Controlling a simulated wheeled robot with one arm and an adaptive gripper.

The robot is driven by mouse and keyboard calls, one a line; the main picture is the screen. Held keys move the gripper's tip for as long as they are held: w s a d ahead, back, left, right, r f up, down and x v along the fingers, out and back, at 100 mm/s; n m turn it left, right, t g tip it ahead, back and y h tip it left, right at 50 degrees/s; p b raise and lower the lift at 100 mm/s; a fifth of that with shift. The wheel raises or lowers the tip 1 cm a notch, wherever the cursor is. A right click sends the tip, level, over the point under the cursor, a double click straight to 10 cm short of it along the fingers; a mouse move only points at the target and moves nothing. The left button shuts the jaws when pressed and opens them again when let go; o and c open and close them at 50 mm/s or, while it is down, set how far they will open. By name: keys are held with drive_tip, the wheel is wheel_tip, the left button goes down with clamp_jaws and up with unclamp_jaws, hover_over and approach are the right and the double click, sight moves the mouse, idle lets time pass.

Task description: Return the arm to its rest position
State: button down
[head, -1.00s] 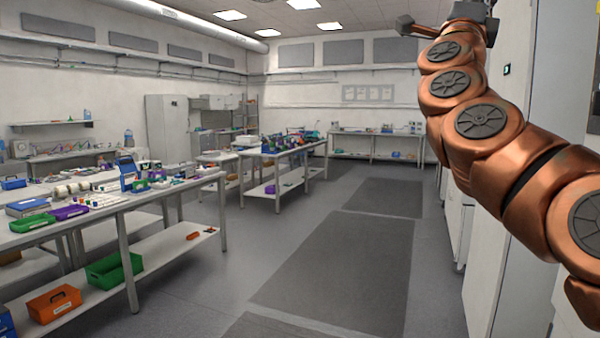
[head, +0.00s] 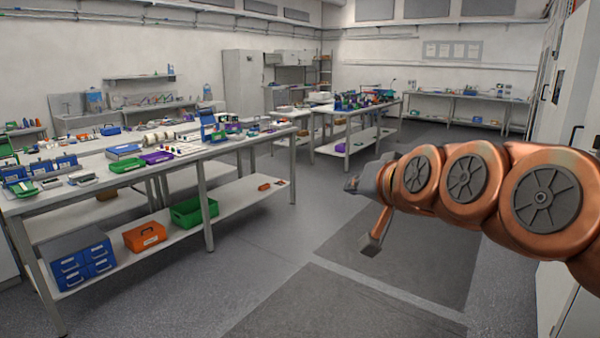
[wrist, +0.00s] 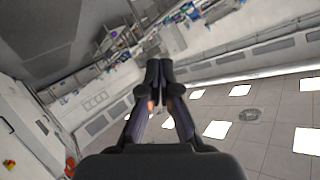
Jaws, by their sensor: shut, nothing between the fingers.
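My copper-coloured arm (head: 467,180) reaches in from the right side of the head view, lying nearly level above the aisle floor. Its end points left, and the fingers are too small or hidden to make out there. In the wrist view my gripper (wrist: 159,75) is shut, with its two dark fingers together and nothing between them. It is in open air, apart from the benches. The wrist view is tilted and shows ceiling lamps (wrist: 240,90) and the upper wall.
A long workbench (head: 230,147) with trays and devices stands at the left, with an orange bin (head: 145,236) and a green bin (head: 194,210) on its lower shelf. Another bench (head: 350,150) stands behind. White cabinets (head: 570,100) line the right. The aisle floor (head: 290,270) is clear.

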drive_tip(key=s+d+f+n+g+h, duration=0.1)
drive_tip(key=s+f+g, duration=0.4)
drive_tip(key=s+f, duration=0.6)
drive_tip(key=s+d+f+n+g+h, duration=0.1)
drive_tip(key=s+d+f+g, duration=0.3)
drive_tip(key=s+f, duration=0.8)
wheel_tip(320, 180, down, 3)
drive_tip(key=shift+d+r+g+h, duration=0.15)
drive_tip(key=shift+g+h, duration=0.55)
drive_tip(key=shift+g, duration=0.1)
drive_tip(key=c, duration=1.8)
unclamp_jaws()
drive_tip(key=s+d+f+g, duration=0.1)
drive_tip(key=s, duration=0.2)
drive_tip(key=s+d+f+g, duration=0.1)
drive_tip(key=s, duration=0.2)
drive_tip(key=s+f+g+h, duration=0.1)
drive_tip(key=s, duration=0.3)
drive_tip(key=shift+d+f+g, duration=0.3)
drive_tip(key=shift+d, duration=0.1)
drive_tip(key=shift+o, duration=0.8)
drive_tip(key=shift+s, duration=0.25)
drive_tip(key=o, duration=0.4)
drive_tip(key=shift+a, duration=0.1)
